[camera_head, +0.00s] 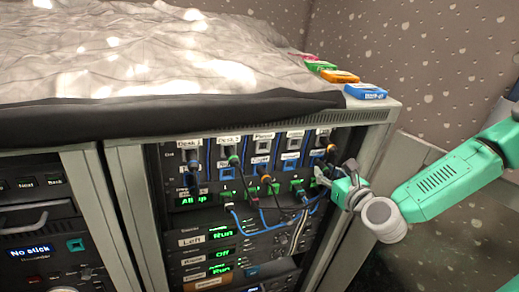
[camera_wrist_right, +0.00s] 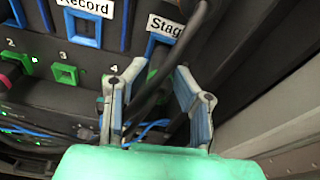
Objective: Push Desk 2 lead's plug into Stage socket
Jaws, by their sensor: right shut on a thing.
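A dark rack panel (camera_head: 210,170) carries a top row of labelled sockets. A green-ended plug (camera_head: 233,160) with a dark lead sits below the Desk 2 label. The Stage label (camera_wrist_right: 165,27) heads a blue-framed socket (camera_wrist_right: 154,46), partly hidden by a dark cable. My right gripper (camera_wrist_right: 148,85) is just below this socket, shut on what appears to be the Desk 2 lead's plug. The plug is mostly hidden; a green patch (camera_wrist_right: 152,75) shows between the fingers. My right gripper (camera_head: 320,175) also shows at the panel's right side. My left gripper is not in view.
A black cable crosses close above my fingers. An orange-and-black plug (camera_head: 330,149) stands out nearby. Several leads hang over the green-framed lower sockets (camera_wrist_right: 65,74). The cabinet's side wall (camera_head: 365,160) is close on the right.

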